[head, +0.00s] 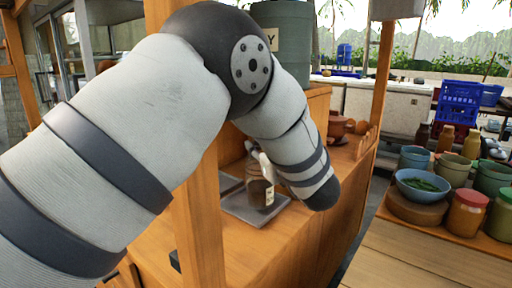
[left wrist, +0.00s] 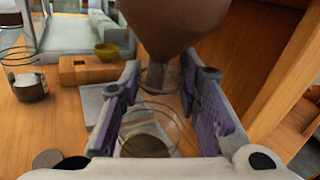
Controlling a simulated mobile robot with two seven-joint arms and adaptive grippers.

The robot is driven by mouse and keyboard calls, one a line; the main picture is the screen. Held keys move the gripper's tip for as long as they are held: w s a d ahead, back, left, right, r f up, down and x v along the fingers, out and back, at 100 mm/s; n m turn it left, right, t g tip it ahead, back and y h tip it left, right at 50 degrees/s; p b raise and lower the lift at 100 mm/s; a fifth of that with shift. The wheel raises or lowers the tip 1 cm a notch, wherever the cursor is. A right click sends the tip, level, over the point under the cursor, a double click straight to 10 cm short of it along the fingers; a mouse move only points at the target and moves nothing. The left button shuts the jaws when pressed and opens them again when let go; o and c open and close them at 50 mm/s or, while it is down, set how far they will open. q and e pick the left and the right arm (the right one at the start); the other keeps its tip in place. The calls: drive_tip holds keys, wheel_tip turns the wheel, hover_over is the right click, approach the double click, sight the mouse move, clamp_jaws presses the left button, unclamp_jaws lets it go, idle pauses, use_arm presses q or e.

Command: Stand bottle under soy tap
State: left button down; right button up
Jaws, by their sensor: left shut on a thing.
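A clear bottle (head: 256,188) with dark contents and a pale label stands on or just above a grey tray (head: 238,210) on the wooden counter. My left gripper (head: 262,162) is at its side, mostly hidden by my forearm. In the left wrist view my left gripper (left wrist: 168,85) has its purple-padded fingers on both sides of the clear bottle (left wrist: 148,146), shut on it. A brown tapering form (left wrist: 175,25) hangs just above and beyond the bottle; I cannot tell if it is the tap. A green barrel (head: 290,45) with a partly hidden label stands above the counter. My right gripper is not in view.
A wooden post (head: 197,225) stands close to my left arm. A brown pot (head: 338,126) is further along the counter. A blue bowl of greens (head: 423,184) and several jars stand at the right. A small jar (left wrist: 30,87) and wooden block (left wrist: 87,70) lie left in the wrist view.

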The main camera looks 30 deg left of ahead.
use_arm(q)
drive_tip(key=shift+x, duration=1.5)
drive_tip(key=shift+f, duration=0.7)
drive_tip(key=shift+f, duration=0.15)
drive_tip(key=c, duration=1.2)
unclamp_jaws()
